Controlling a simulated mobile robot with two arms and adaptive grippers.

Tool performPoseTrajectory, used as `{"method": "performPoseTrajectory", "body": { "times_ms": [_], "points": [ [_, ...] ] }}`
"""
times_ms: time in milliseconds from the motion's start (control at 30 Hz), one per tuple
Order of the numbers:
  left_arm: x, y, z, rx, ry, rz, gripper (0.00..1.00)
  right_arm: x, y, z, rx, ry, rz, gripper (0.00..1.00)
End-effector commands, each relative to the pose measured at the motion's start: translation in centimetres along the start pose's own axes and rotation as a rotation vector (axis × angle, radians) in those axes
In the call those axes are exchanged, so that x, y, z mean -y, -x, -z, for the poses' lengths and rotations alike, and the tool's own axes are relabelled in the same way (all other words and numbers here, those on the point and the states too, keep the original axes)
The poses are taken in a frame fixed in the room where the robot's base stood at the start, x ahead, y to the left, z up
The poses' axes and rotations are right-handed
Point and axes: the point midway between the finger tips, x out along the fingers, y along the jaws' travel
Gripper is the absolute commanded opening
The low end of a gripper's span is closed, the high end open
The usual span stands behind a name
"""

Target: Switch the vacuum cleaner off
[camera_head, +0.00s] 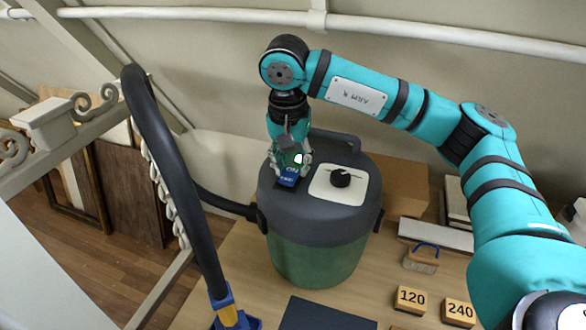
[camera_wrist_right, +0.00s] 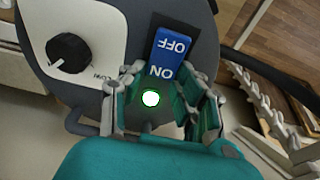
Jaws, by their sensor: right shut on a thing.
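The vacuum cleaner (camera_head: 318,255) is a green drum with a dark grey lid, standing on the wooden table. A blue rocker switch (camera_head: 288,181) marked ON and OFF is on its lid; it also shows in the right wrist view (camera_wrist_right: 170,52). My right gripper (camera_head: 291,172) is at the switch from above, its fingertips on both sides of the ON end, shut on it. I cannot tell which end is pressed down. A lit white-green lamp (camera_wrist_right: 150,98) shows between the fingers. My left gripper is not in view.
A black dial (camera_head: 340,178) on a white plate is right of the switch. The black hose (camera_head: 170,160) rises at the left. A brush (camera_head: 420,258) and blocks marked 120 (camera_head: 411,299) and 240 (camera_head: 459,311) lie at right. A white pipe (camera_head: 230,15) crosses the wall behind.

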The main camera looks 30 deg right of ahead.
Motion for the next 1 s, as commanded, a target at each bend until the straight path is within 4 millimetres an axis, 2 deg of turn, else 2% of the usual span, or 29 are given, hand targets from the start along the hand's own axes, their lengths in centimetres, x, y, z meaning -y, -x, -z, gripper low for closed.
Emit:
{"method": "performPoseTrajectory", "body": {
  "times_ms": [33, 200, 567, 600, 700, 767, 1000],
  "points": [
    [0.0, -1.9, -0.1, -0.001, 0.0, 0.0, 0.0, 0.1, -0.6, -0.3, -0.062, 0.008, 0.006, 0.0],
    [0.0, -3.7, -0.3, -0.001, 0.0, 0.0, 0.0, 0.1, 0.0, -0.6, -0.213, 0.004, 0.006, 0.0],
    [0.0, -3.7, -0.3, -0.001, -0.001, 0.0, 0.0, 0.0, 0.5, -0.5, -0.255, -0.001, 0.003, 0.0],
    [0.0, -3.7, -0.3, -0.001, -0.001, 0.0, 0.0, 0.0, 0.5, -0.5, -0.255, 0.0, 0.003, 0.32],
    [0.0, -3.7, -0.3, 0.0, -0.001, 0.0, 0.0, 0.0, 0.5, -0.5, -0.254, -0.001, 0.003, 0.45],
    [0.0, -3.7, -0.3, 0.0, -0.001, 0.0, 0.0, 0.0, 0.5, -0.5, -0.254, -0.001, 0.003, 0.53],
    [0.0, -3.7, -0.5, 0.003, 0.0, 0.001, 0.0, 0.0, 0.5, -0.5, -0.253, -0.001, 0.003, 0.54]
  ]
}}
